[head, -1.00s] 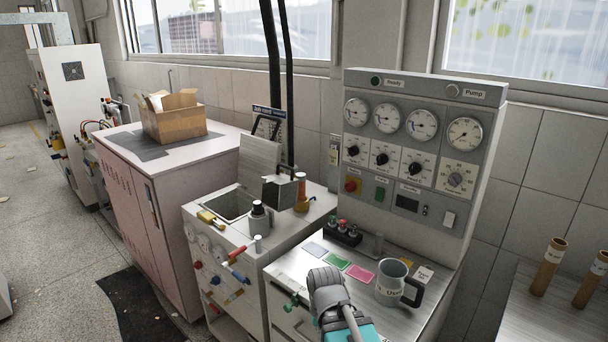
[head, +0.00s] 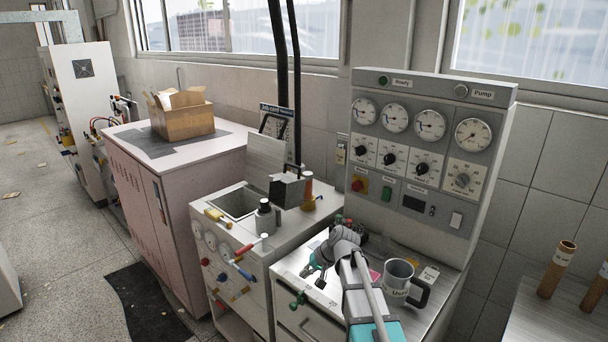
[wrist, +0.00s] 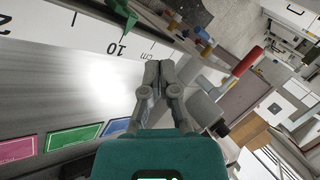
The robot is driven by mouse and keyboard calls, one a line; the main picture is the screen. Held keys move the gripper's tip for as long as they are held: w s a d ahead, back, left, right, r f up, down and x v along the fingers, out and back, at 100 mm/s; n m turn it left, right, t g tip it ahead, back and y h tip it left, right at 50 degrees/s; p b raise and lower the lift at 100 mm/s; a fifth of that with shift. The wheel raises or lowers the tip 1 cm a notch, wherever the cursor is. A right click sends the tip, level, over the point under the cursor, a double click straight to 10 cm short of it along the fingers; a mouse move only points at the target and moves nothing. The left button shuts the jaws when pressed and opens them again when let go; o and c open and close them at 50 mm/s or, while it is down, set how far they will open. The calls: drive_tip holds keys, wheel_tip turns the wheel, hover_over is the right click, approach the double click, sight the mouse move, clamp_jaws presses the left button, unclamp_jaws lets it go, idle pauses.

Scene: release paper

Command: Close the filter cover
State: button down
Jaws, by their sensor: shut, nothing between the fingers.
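A raised grey panel (head: 265,155), which looks like the filter cover, stands open and tilted back behind an open rectangular basin (head: 238,203) on the white cabinet. My gripper (head: 316,272) is to the right of and nearer than the basin, over the front left of the metal worktop, apart from the panel. In the wrist view my gripper (wrist: 157,66) has its fingers together with nothing between them. The panel cannot be clearly made out in the wrist view.
A grey mug (head: 398,278) stands right of my arm. The gauge panel (head: 425,150) rises behind the worktop. Coloured valve handles (head: 243,270) project from the cabinet front.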

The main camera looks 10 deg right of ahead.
drive_tip(key=w+d+r+m+t+y, duration=0.1)
drive_tip(key=w+d+r+m+t, duration=0.2)
drive_tip(key=w, duration=0.6)
drive_tip(key=w+d+r+m+t+y, duration=0.2)
drive_tip(key=w+d+r, duration=0.4)
drive_tip(key=w, duration=0.4)
drive_tip(key=w+d+r+m+t+y, duration=0.2)
drive_tip(key=w+d+r+m+t, duration=0.2)
drive_tip(key=w+r, duration=0.3)
drive_tip(key=w+d+t, duration=0.1)
drive_tip(key=w, duration=0.2)
drive_tip(key=shift+t+p, duration=0.35)
drive_tip(key=shift+t, duration=0.05)
drive_tip(key=x, duration=0.9)
drive_tip(key=shift+w+a, duration=0.25)
drive_tip(key=shift+w, duration=0.05)
